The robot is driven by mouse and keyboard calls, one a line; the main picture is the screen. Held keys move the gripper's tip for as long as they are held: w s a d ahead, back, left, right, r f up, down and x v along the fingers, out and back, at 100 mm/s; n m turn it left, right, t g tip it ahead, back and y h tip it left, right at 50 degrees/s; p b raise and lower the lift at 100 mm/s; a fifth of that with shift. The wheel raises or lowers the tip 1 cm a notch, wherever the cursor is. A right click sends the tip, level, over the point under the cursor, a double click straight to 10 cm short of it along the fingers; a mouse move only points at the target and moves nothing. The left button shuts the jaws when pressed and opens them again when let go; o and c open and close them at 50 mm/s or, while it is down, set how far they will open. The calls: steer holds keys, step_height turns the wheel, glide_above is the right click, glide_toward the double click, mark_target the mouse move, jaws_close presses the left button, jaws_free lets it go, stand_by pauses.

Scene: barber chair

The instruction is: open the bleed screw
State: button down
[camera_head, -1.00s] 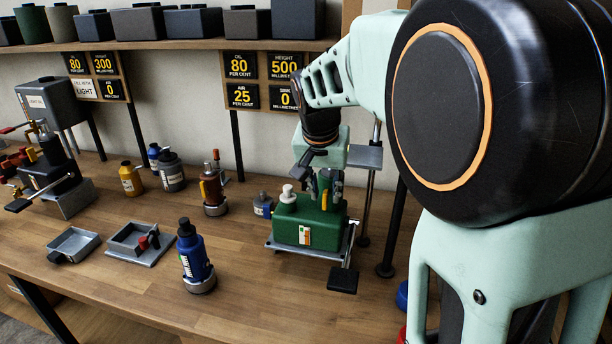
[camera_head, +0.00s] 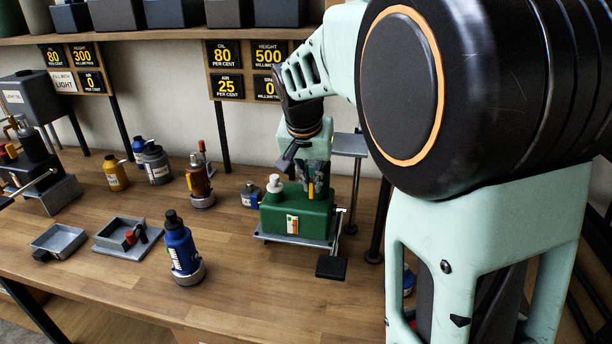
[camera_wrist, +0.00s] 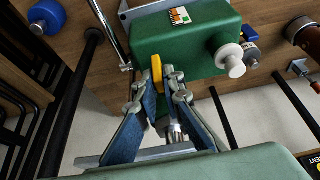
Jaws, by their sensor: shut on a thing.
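The green reservoir box (camera_head: 275,220) stands on a metal base on the bench, with a white cap (camera_head: 274,182) and a small striped label. It also shows at the top of the wrist view (camera_wrist: 180,45). A small yellow piece, which I take for the bleed screw (camera_wrist: 157,68), stands at the box's edge; a bit of yellow also shows in the head view (camera_head: 311,188). My gripper (camera_wrist: 160,75) points at the box, its fingers closed in on either side of the yellow piece. The exact contact is partly hidden by the fingers.
A black pedal (camera_head: 331,267) sticks out in front of the box. A blue bottle (camera_head: 181,250), metal trays (camera_head: 125,238) and an amber bottle (camera_head: 199,182) stand to the left. A shelf (camera_head: 130,36) with signs is above. The bench front is clear.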

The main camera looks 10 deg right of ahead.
steer(key=shift+a+r, duration=0.1)
steer(key=shift+w+a+n+g+h+p, duration=0.15)
steer(key=shift+g+h+p, duration=0.2)
steer(key=shift+h, duration=0.25)
steer(key=shift+a+n+g+h+p, duration=0.15)
steer(key=shift+g+h+p, duration=0.1)
steer(key=shift+h+p, duration=0.25)
steer(key=h, duration=0.2)
steer(key=g+h, duration=0.1)
steer(key=shift+w+a+f+n+h+p, duration=0.2)
steer(key=shift+f+n+h+p, duration=0.1)
steer(key=shift+n+p, duration=0.1)
steer(key=h, duration=0.3)
steer(key=shift+a+f+n+g, duration=0.2)
steer(key=shift+n+g, duration=0.2)
steer(key=shift+a+f+n+g+h, duration=0.15)
steer(key=shift+n+g+h, duration=0.1)
steer(key=shift+h, duration=0.6)
steer(key=shift+d+f+n+g+h, duration=0.15)
steer(key=shift+g+h, duration=0.1)
steer(key=shift+h, duration=0.6)
steer(key=shift+a, duration=0.1)
steer(key=c, duration=2.1)
jaws_free()
